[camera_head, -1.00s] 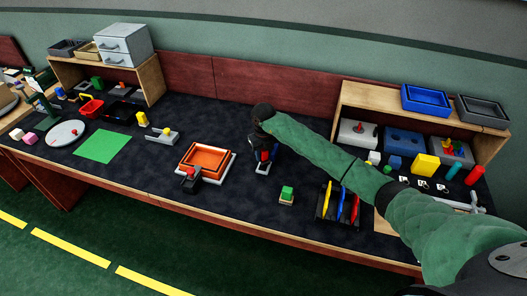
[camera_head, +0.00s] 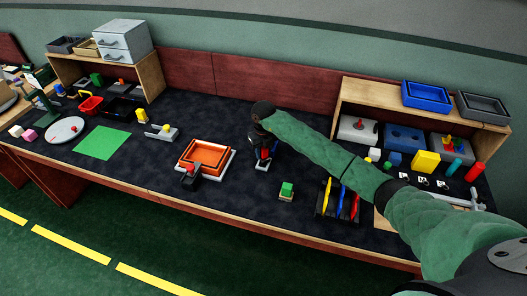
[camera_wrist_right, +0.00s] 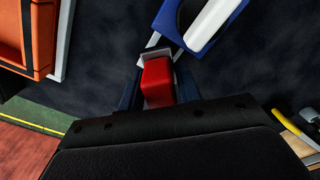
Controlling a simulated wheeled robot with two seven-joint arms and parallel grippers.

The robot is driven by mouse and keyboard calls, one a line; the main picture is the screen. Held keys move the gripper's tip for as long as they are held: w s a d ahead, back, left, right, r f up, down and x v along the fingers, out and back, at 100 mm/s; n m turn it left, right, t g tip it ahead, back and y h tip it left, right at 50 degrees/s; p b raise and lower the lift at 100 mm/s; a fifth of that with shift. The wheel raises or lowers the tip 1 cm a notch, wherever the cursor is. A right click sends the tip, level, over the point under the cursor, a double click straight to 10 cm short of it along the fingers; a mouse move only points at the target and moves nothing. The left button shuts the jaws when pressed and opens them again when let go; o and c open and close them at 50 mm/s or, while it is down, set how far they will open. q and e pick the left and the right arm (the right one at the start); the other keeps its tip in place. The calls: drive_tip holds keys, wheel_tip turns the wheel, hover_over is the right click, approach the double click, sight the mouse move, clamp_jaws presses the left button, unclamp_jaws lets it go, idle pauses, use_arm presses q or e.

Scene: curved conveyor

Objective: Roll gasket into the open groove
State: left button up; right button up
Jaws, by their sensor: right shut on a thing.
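An orange square frame (camera_head: 206,153) sits on a white plate (camera_head: 223,167) left of the bench's middle. Its edge also shows at the left of the right wrist view (camera_wrist_right: 38,35). I cannot make out a gasket or groove for certain. My right gripper (camera_wrist_right: 157,88) points down, right of the orange frame, and is shut on a red block-like part (camera_wrist_right: 157,80) with a grey-white piece at its far end. A blue part with a white bar (camera_wrist_right: 205,22) lies just beyond it. My left gripper is not in view.
A dark block with a red knob (camera_head: 189,172) stands at the frame's front corner. A green block (camera_head: 287,188) and a rack of coloured tools (camera_head: 340,198) are to the right. A green mat (camera_head: 102,143) lies left. Shelves stand at both ends. Dark bench surface is clear behind the frame.

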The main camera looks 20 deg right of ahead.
drive_tip(key=shift+s+f+b, duration=0.1)
drive_tip(key=shift+f+b, duration=0.45)
idle(2.0)
drive_tip(key=shift+r, duration=0.1)
drive_tip(key=shift+r+p, duration=1.3)
drive_tip(key=shift+r, duration=2.15)
